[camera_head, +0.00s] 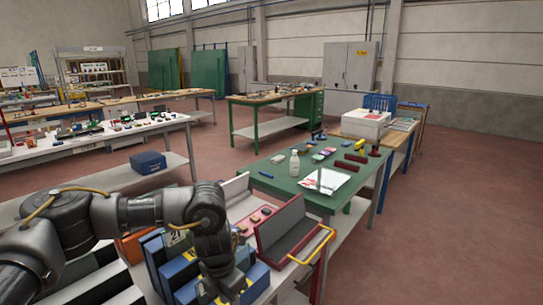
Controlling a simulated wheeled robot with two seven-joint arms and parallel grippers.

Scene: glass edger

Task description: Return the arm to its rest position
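My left arm comes in from the left edge and bends down at the wrist over blue boxes (180,272) at the bottom of the picture. The end of this arm points down among these boxes, and its fingertips are hidden or too dark to make out. I cannot tell whether it touches anything. My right arm and gripper are not in view.
An open red-edged case (290,232) with a yellow handle lies right of the wrist. Beyond it stands a green-topped table (280,185) with a white bottle (294,163) and several small tools. Open red floor (450,220) lies to the right.

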